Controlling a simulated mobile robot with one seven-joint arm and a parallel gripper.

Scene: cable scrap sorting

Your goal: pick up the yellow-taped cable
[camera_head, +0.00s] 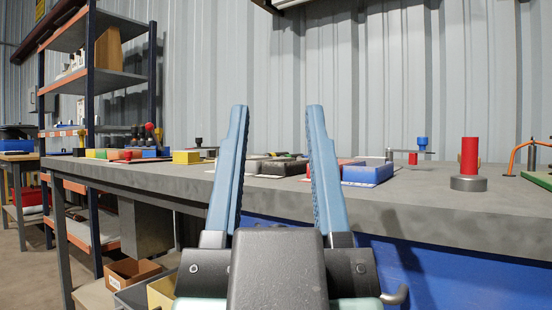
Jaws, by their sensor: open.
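My gripper (276,112) is in the lower middle of the view, with its two blue fingers pointing up and spread wide apart. It is open, with nothing held between the fingers. I cannot make out the yellow-taped cable for sure. Low dark pieces (272,165) lie on the grey workbench (430,198), seen between and beside the fingers, too flat and small to tell what they are. A yellow block (186,157) sits on the bench to the left of the gripper. The bench top shows almost edge-on, so much on it is hidden.
A blue tray (368,173) lies right of the gripper. A red cylinder on a grey base (468,184) stands farther right, and an orange curved piece (516,155) at the right edge. Shelving (88,75) stands at the left, with boxes (132,272) below the bench.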

